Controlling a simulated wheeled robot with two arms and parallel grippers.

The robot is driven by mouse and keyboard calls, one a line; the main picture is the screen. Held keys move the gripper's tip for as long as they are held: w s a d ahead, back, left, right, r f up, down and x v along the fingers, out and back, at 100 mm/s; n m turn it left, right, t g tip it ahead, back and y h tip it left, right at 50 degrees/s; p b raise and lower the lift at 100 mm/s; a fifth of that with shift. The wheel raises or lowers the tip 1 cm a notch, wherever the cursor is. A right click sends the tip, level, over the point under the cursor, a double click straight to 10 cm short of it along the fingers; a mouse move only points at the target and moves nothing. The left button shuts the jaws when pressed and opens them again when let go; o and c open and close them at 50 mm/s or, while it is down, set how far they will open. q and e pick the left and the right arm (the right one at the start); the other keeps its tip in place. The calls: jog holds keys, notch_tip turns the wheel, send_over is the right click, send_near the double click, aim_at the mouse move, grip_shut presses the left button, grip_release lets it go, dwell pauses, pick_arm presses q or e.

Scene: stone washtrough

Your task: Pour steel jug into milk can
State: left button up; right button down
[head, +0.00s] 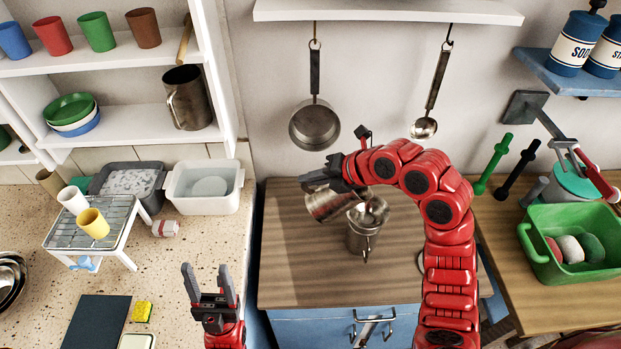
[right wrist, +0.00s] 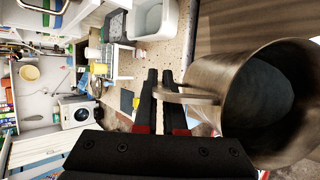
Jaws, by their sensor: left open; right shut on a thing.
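The steel jug (head: 326,206) is tilted just above the milk can (head: 361,242), its mouth end towards the right and close to the can's open top. The milk can stands upright on the brown wooden counter. My right gripper (head: 318,178) is shut on the jug's handle; in the right wrist view the handle lies between the fingers (right wrist: 168,95) and the jug (right wrist: 225,95) shows its dark interior. No stream between jug and can can be made out. My left gripper (head: 210,285) is open and empty at the lower left, away from both.
A pan (head: 314,128) and a ladle (head: 424,127) hang on the wall behind. A wire rack (head: 125,215) with cups stands left; a green basin (head: 540,262) stands right. A dark metal jug (head: 186,105) is on the shelf. The wooden counter around the can is clear.

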jog(key=shift+d+y+b, duration=0.3)
jog(key=shift+y+b, duration=0.1)
jog(key=shift+b, duration=0.35)
jog(key=shift+d+r, duration=0.1)
jog(key=shift+r, duration=0.15)
jog(key=shift+b, duration=0.4)
dwell(0.4)
jog(key=shift+d+y+b, duration=0.25)
jog(key=shift+y+b, duration=0.05)
jog(key=shift+b, duration=0.15)
jog(key=shift+d+r+y+b, duration=0.1)
jog(key=shift+d+y+b, duration=0.2)
jog(key=shift+b, duration=0.25)
jog(key=shift+r, duration=0.1)
jog(key=shift+m+t, duration=0.3)
dwell(0.5)
